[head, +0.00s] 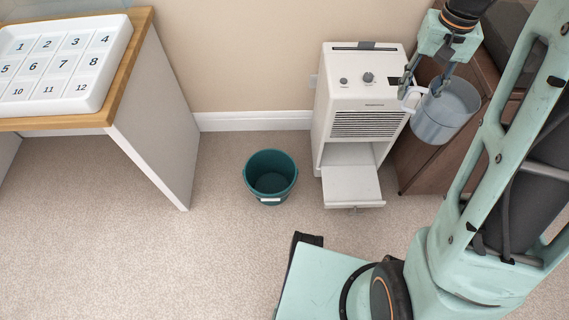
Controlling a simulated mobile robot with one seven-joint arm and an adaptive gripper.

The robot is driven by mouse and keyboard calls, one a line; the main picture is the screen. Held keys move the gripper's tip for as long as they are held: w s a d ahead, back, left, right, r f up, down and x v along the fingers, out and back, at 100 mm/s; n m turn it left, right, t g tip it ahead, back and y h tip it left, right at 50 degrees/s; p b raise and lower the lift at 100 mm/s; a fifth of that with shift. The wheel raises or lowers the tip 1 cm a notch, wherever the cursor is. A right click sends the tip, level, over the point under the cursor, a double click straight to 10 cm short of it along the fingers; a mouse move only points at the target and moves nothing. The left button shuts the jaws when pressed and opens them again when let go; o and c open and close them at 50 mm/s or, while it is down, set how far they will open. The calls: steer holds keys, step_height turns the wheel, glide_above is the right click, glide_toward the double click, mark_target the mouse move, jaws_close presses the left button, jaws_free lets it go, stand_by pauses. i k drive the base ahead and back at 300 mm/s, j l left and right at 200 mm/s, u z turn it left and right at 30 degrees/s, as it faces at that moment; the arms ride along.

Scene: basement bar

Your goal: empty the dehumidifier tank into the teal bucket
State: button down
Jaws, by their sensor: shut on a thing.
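The dehumidifier (366,128) is a white upright unit against the wall, with its front flap (352,190) folded down and the bay above it open and empty. The tank (437,122) is a translucent grey-blue container with a white handle (411,98). My gripper (422,88) is shut on the tank and holds it in the air, to the right of the dehumidifier's top. The tank looks roughly upright; how much water is in it I cannot tell. The teal bucket (270,191) stands upright on the carpet, left of the dehumidifier, and looks empty.
A brown wooden cabinet (410,172) stands right of the dehumidifier, behind the tank. At the left, a wood-edged counter (143,40) carries a white tray (112,75) with numbered compartments. The carpet (170,250) in front of the bucket is clear.

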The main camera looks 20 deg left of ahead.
mark_target(271, 173)
steer(key=j+u, duration=0.4)
steer(key=i+j+u, duration=0.2)
steer(key=u, duration=0.15)
steer(key=i+j+u, duration=0.15)
steer(key=j+u, duration=0.25)
